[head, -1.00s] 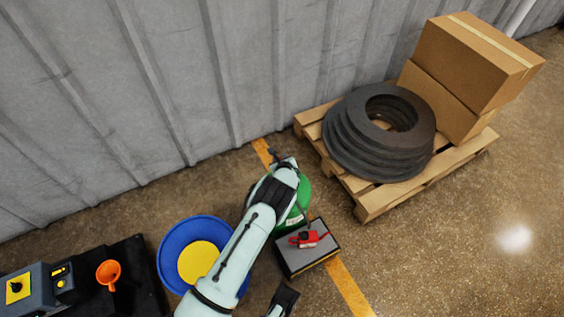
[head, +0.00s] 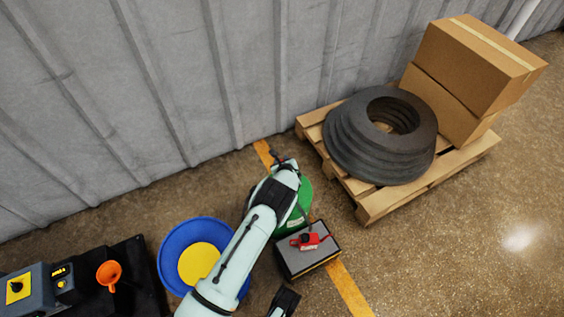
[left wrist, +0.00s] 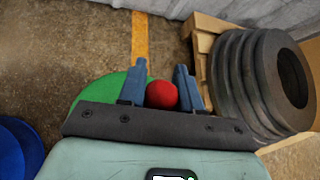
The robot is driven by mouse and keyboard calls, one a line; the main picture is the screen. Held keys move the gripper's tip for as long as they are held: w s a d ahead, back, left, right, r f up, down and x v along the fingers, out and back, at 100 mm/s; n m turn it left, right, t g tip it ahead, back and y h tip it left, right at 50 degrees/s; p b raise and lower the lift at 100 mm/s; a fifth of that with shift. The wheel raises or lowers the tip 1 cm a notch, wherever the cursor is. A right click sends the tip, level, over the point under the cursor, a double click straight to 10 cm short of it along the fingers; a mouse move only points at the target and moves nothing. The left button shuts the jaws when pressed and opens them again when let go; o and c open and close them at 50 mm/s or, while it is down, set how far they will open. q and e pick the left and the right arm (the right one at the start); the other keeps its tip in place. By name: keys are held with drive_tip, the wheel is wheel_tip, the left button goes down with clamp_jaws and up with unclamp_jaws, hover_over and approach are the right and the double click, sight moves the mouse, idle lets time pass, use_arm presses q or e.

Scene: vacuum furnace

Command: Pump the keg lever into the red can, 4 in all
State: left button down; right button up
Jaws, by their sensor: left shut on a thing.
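The green keg (head: 304,197) stands on the floor near the wall, partly hidden by my left arm. In the left wrist view its green top (left wrist: 93,96) lies below my gripper. My left gripper (left wrist: 164,82) is shut on the red ball knob (left wrist: 161,95) of the keg lever, one finger on each side. In the head view the left gripper (head: 280,158) is small at the end of the arm, and the knob is hidden.
A blue tub (head: 172,245) with a yellow inside stands left of my arm. A pallet (head: 375,208) with black rings (head: 350,140) and cartons (head: 475,65) stands right. Floor at right is clear.

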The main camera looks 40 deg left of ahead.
use_arm(q)
drive_tip(key=shift+s+d+f, duration=0.2)
drive_tip(key=shift+s+f, duration=0.15)
drive_tip(key=shift+f, duration=0.3)
drive_tip(key=c, duration=0.8)
unclamp_jaws()
drive_tip(key=shift+w+a+r, duration=0.1)
drive_tip(key=shift+w+r, duration=0.05)
drive_tip(key=shift+r, duration=0.1)
drive_tip(key=shift+p+v, duration=2.25)
drive_tip(key=shift+v, duration=4.45)
use_arm(e)
drive_tip(key=s+a+r+g+y, duration=0.1)
drive_tip(key=s+a+r+g, duration=0.1)
drive_tip(key=s+r, duration=0.3)
drive_tip(key=shift+s+a+n, duration=0.3)
drive_tip(key=shift+s+a, duration=0.35)
drive_tip(key=shift+s, duration=0.25)
use_arm(q)
drive_tip(key=shift+r, duration=0.1)
use_arm(e)
drive_tip(key=shift+r, duration=0.2)
